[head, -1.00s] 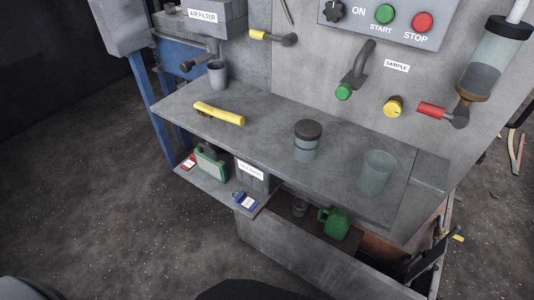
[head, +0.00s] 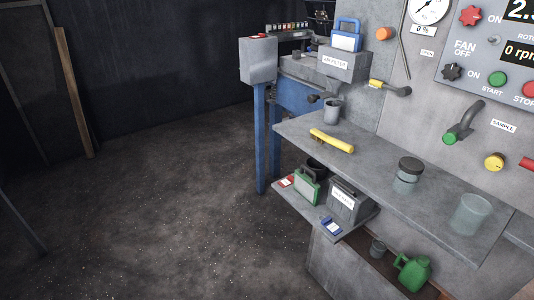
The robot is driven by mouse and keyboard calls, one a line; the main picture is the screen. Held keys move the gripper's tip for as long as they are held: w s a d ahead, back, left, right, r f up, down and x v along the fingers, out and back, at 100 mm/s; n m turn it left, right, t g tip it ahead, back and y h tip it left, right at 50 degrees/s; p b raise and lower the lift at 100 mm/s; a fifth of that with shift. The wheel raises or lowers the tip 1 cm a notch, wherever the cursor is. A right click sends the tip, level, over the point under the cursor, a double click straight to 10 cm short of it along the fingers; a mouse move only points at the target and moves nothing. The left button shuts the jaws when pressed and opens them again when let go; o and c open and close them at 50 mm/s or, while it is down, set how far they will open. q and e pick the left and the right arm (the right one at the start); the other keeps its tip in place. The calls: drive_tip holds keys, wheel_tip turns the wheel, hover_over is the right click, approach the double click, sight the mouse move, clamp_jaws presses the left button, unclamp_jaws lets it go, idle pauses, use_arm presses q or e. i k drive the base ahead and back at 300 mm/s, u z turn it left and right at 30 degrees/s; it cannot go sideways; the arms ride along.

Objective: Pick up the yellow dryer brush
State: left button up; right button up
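The yellow dryer brush (head: 332,141) lies on the grey shelf (head: 385,178) of the machine, near its left end. It is a long yellow bar lying flat, tilted down to the right. A grey cup (head: 332,111) stands behind it. Neither of my grippers shows in the head view, and nothing touches the brush.
A lidded jar (head: 408,174) and a clear beaker (head: 469,214) stand further right on the shelf. A lower shelf holds a green case (head: 307,188) and a grey box (head: 347,203). A blue post (head: 275,130) stands at the left. The floor (head: 150,210) left of the machine is clear.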

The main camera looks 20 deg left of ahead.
sight(317, 135)
drive_tip(key=z, duration=0.05)
drive_tip(key=k, duration=0.4)
drive_tip(key=u, duration=1.45)
drive_tip(key=i, duration=0.95)
drive_tip(key=z, duration=0.15)
